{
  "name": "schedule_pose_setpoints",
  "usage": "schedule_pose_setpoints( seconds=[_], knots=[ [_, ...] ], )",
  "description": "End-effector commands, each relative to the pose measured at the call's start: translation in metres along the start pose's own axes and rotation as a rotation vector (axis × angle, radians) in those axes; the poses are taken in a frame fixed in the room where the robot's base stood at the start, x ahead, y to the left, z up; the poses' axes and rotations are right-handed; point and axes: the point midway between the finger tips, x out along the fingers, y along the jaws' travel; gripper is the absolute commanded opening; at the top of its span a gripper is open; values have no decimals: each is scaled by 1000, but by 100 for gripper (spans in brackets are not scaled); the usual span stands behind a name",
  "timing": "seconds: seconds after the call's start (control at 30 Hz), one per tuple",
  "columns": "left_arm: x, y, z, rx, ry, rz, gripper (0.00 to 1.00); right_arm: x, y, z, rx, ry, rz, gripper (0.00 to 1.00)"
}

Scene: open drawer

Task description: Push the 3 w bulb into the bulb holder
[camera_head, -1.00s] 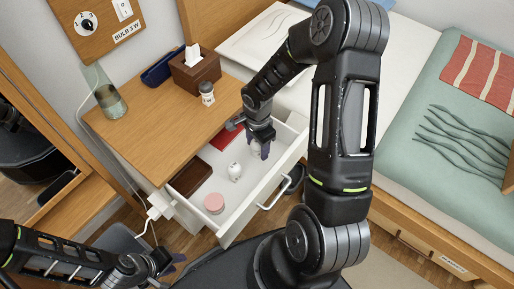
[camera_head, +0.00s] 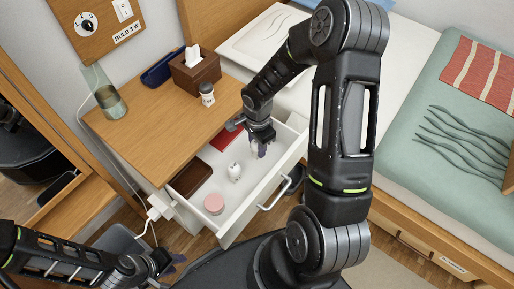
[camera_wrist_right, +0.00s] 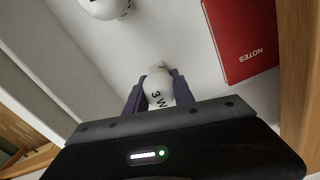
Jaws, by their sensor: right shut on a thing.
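A white bulb marked 3 W (camera_wrist_right: 158,90) is between the purple fingers of my right gripper (camera_wrist_right: 154,94) in the right wrist view. The gripper is shut on it, low inside the open drawer (camera_head: 249,199). In the head view my right gripper (camera_head: 260,149) hides most of this bulb. A second white bulb (camera_head: 234,172) lies in the drawer to the left; it also shows in the wrist view (camera_wrist_right: 105,6), its marking unreadable. My left gripper (camera_head: 174,262) is low at the left, away from the drawer; its opening is unclear. I cannot make out a bulb holder for certain.
The drawer also holds a red notebook (camera_wrist_right: 246,38), a brown wallet-like item (camera_head: 190,180) and a pink round item (camera_head: 214,204). On the nightstand stand a greenish glass vessel with a cord (camera_head: 110,103), a tissue box (camera_head: 195,75) and a small jar (camera_head: 207,94). A wall panel reads BULB 3 W (camera_head: 128,32).

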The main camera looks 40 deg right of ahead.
Motion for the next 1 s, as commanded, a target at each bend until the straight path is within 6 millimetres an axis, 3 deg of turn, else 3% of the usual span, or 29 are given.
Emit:
schedule_pose_setpoints(
  seconds=[0.13, 0.57, 1.0],
  knots=[
    [0, 0, 0, 0, 0, 0, 33, 0, 0, 0, 0, 0, 0, 0],
    [-3, 1, 0, 0, 0, 0, 33, -10, -1, 0, 1, 1, -2, 0],
    [-20, 8, 0, 2, 0, 0, 33, -84, -1, 0, 0, 1, -3, 0]
  ],
)
